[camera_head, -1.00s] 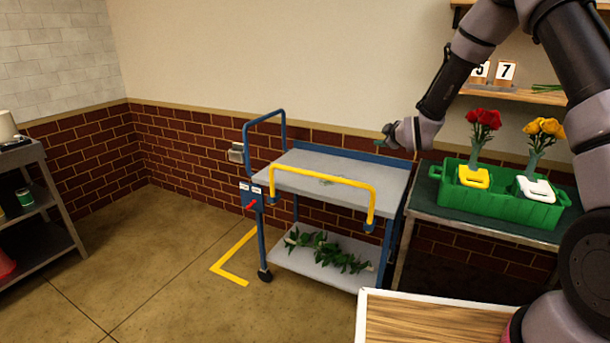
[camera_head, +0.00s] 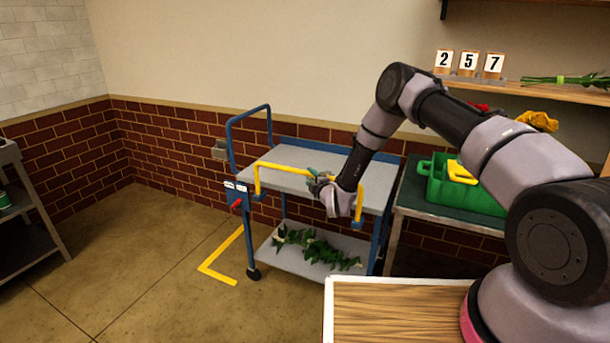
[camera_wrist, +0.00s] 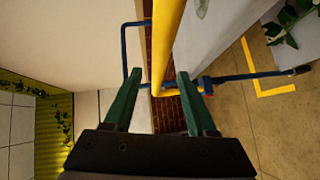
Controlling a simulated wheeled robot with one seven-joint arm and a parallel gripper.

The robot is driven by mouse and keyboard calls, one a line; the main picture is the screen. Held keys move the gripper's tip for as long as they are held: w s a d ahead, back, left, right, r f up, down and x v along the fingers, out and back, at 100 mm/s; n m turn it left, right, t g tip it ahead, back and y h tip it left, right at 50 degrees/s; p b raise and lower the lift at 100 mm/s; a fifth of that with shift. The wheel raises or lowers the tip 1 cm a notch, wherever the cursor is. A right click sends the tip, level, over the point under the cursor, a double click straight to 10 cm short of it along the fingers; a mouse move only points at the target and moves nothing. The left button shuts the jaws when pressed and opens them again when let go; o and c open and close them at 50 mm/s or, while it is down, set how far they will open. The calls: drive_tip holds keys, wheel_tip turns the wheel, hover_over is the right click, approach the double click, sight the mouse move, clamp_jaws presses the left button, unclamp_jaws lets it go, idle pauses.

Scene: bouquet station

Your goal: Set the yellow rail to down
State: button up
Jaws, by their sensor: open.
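The yellow rail (camera_head: 290,169) stands raised along the front edge of the blue and grey cart (camera_head: 272,183). My gripper (camera_head: 318,178) is at the rail's top bar, toward its right part. My wrist and forearm hide part of the rail's right end in the head view.
A red lever (camera_head: 237,203) sits on the cart's left side. Leafy garland (camera_head: 315,250) lies on the lower shelf. A green crate (camera_head: 435,190) stands on the table at right. Yellow floor tape (camera_head: 217,265) marks the left. A wooden-topped surface (camera_head: 390,310) is in front.

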sight(307, 175)
drive_tip(key=x, duration=0.5)
drive_tip(key=shift+w, duration=0.15)
clamp_jaws()
drive_tip(key=shift+f, duration=0.1)
idle(1.2)
